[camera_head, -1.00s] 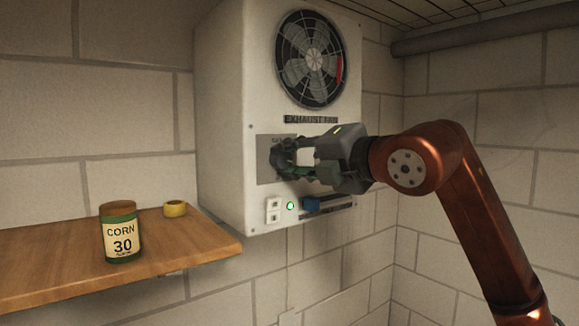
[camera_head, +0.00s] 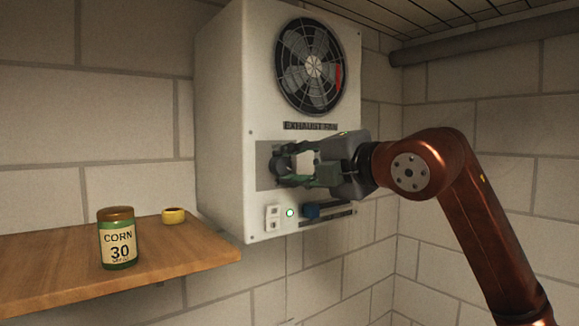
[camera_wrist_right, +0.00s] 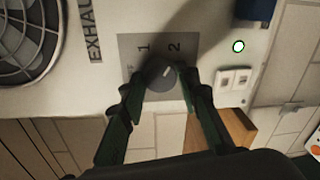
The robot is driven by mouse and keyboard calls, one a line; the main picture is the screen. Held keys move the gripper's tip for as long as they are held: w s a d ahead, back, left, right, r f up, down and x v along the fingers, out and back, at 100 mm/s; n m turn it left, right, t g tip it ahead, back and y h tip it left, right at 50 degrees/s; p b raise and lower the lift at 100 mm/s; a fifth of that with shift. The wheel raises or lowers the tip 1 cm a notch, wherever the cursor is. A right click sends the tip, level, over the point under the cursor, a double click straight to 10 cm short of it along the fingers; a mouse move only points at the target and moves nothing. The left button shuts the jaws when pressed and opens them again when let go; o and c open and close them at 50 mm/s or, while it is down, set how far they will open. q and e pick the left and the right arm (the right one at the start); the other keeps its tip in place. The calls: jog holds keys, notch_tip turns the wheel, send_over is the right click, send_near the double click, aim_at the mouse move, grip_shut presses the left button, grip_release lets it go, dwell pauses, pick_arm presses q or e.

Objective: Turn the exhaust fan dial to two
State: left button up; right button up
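The exhaust fan dial (camera_wrist_right: 157,76) is a dark round knob on a grey plate (camera_wrist_right: 130,58) marked 1 and 2. In the right wrist view its white pointer mark slants up and right, toward the 2 side. My right gripper (camera_wrist_right: 160,82) has its green fingers on either side of the dial; they look parted, and any contact is hard to tell. In the head view the right gripper (camera_head: 281,166) reaches the plate from the right and covers much of it and the dial. My left gripper is not in view.
The fan (camera_head: 311,66) sits above on the white box (camera_head: 222,120). Below the plate are white switches (camera_head: 272,216), a lit green lamp (camera_head: 290,212) and a blue slider knob (camera_head: 311,211). A wooden shelf (camera_head: 190,252) at left holds a corn can (camera_head: 118,238) and a yellow ring (camera_head: 173,215).

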jog(key=o, duration=0.4)
jog(key=v, duration=1.2)
jog(key=shift+a+f, duration=0.1)
jog(key=shift+f, duration=0.05)
